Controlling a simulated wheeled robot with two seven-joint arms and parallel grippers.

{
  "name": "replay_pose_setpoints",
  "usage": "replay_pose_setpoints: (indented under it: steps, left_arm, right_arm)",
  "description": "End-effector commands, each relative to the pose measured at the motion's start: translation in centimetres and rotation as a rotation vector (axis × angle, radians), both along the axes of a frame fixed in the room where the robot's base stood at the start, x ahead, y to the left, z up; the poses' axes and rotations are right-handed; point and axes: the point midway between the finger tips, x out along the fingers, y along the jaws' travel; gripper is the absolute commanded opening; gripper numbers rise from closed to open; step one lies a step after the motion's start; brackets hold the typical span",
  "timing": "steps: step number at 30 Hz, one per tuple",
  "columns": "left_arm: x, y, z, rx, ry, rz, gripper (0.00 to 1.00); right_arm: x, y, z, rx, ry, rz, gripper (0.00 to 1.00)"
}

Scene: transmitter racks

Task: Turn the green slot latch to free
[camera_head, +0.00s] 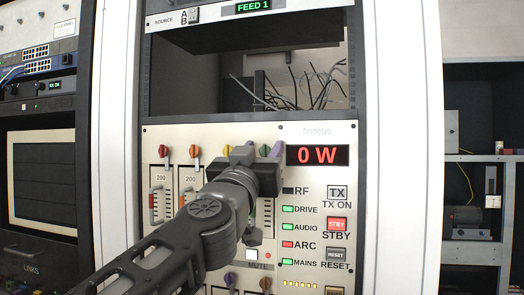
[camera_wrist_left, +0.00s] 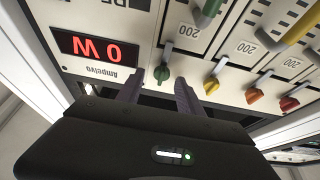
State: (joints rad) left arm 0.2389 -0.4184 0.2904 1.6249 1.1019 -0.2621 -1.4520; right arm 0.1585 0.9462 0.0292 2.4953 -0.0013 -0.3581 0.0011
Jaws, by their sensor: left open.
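The green slot latch (camera_wrist_left: 161,73) is a small knob on the cream transmitter panel, left of the yellow latch in the left wrist view. In the head view only a bit of green (camera_head: 264,150) shows between my fingers. My left gripper (camera_head: 258,153) is at the panel's upper edge, just left of the red power display. In the left wrist view its two dark fingers (camera_wrist_left: 160,94) are spread, one on each side of the green latch, with gaps to it. I cannot tell how far along the latch they reach. My right gripper is in neither view.
Yellow (camera_wrist_left: 211,86), orange (camera_wrist_left: 253,95) and red (camera_wrist_left: 289,103) latches sit in the same row. Slot handles (camera_wrist_left: 207,12) stick out beside them. The "0 W" display (camera_head: 318,155) is close to my gripper. An open bay with loose cables (camera_head: 300,92) lies above.

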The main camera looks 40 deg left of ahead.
Motion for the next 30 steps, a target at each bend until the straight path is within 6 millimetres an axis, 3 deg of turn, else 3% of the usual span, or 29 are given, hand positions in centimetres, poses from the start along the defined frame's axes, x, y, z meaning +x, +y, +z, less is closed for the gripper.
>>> replay_pose_setpoints:
  steps: [3, 19, 30]
  left_arm:
    - [-0.03, 0.0, -0.01, 0.0, 0.0, 0.0, 0.44]
    - [-0.04, -0.02, -0.02, 0.0, 0.0, 0.0, 0.0]
    - [-0.04, -0.02, -0.01, -0.003, -0.001, 0.0, 0.0]
  right_arm:
    - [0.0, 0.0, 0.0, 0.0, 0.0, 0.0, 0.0]
    - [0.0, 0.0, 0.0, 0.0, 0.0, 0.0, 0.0]
    - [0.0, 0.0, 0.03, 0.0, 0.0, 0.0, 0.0]
